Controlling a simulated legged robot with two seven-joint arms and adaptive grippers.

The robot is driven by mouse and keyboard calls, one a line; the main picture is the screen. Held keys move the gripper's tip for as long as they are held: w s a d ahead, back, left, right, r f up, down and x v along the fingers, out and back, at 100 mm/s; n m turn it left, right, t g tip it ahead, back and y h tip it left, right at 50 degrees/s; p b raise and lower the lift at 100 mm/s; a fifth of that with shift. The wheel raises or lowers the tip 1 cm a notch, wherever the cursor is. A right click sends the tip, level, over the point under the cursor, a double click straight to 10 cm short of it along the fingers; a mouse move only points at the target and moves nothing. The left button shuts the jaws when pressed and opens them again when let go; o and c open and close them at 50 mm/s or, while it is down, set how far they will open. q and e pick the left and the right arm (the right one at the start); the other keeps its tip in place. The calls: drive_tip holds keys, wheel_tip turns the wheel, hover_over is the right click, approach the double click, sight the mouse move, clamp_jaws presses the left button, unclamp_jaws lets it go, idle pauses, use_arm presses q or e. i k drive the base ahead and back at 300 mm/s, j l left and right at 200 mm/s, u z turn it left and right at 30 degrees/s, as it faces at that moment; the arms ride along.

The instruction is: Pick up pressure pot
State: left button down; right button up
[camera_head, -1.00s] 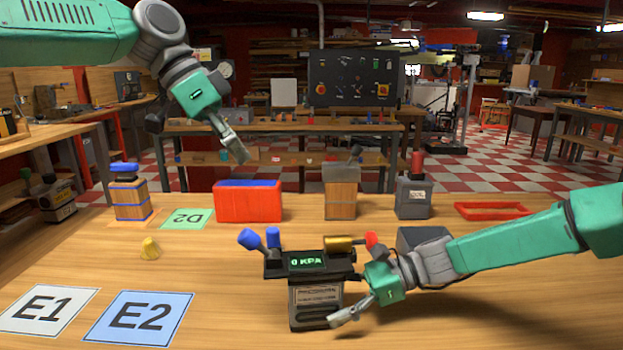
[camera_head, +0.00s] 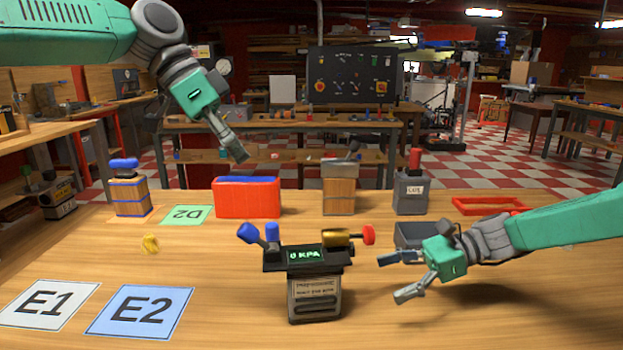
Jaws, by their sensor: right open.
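The pressure pot (camera_head: 314,294) stands upright on the wooden table, a dark body with a label and a green "0 KPA" display (camera_head: 306,254). Two blue knobs (camera_head: 262,234) are at its left, and a brass cylinder with a red end (camera_head: 347,236) is at its right. My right gripper (camera_head: 392,277) is open and empty, to the right of the pot and apart from it, fingers pointing left. My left gripper (camera_head: 239,155) hangs in the air at the upper left, well away from the pot. Its fingers look close together, but their gap is unclear.
Cards E1 (camera_head: 45,305), E2 (camera_head: 139,311) and D2 (camera_head: 188,214) lie on the table, with a small yellow piece (camera_head: 151,244).

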sight(314, 271)
drive_tip(key=k, duration=0.95)
